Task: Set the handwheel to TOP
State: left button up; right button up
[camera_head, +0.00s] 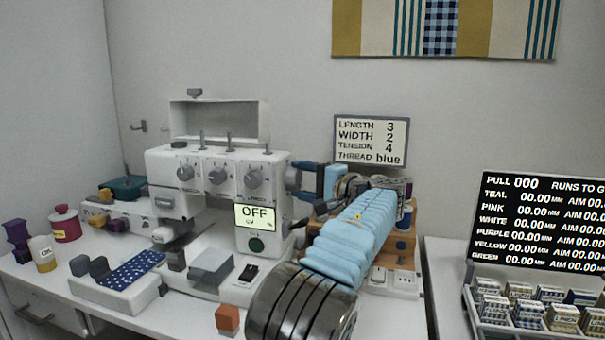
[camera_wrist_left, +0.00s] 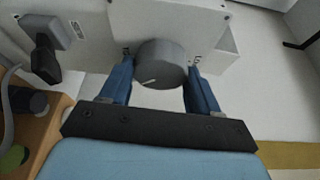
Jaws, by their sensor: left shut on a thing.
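The handwheel (camera_head: 293,177) is a grey round knob on the right end of the white serger (camera_head: 268,205). In the left wrist view the handwheel (camera_wrist_left: 162,66) sits between the blue fingers of my left gripper (camera_wrist_left: 160,72), one on each side. A short white mark on its face points to the lower left of that picture. Small dark labels flank it on the casing, too partly hidden to read. In the head view my left gripper (camera_head: 324,180) is shut on the handwheel. The serger's screen (camera_head: 255,215) reads OFF. My right gripper is not in view.
A settings sign (camera_head: 371,141) stands behind my left arm. A wooden thread stand (camera_head: 402,245) is close to its right. A black scoreboard (camera_head: 545,225) and a tray of labelled boxes (camera_head: 530,318) are at the right. An orange block (camera_head: 228,318) lies at the front.

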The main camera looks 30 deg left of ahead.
pick_arm(q)
jog(key=m+h, duration=0.1)
jog(key=m, duration=0.2)
jog(key=shift+w+r+g, duration=0.1)
jog(key=shift+g, duration=0.2)
jog(key=shift+m+g+h, duration=0.7)
jog(key=shift+m+h, duration=0.2)
jog(key=shift+m, duration=0.9)
jog(key=o, duration=1.1)
jog(key=shift+c, duration=0.2)
